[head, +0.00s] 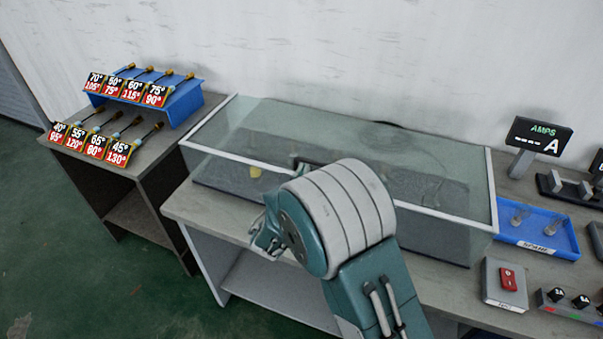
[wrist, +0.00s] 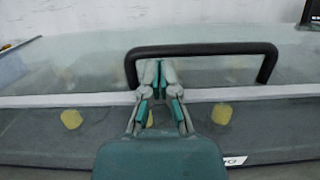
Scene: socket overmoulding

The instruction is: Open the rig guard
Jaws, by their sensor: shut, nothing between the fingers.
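The rig guard (head: 225,137) is a clear box with white edge strips on the grey bench, and its lid looks closed. In the wrist view the guard's black handle (wrist: 205,48) spans the upper middle, above the white front strip (wrist: 240,93). In the head view my arm hides most of the handle (head: 300,160). My gripper (wrist: 160,68) is shut and empty, pointing at the left part of the handle from the front. I cannot tell whether its tips touch the handle. In the head view my gripper's fingertips are hidden behind my arm.
Yellow pieces (wrist: 221,113) show through the guard's front. A side table at left holds a blue rack (head: 180,101) and labelled tools. At right stand an amps display (head: 540,135), a blue tray (head: 565,240) and a box with a red switch (head: 507,280). Green floor lies open at left.

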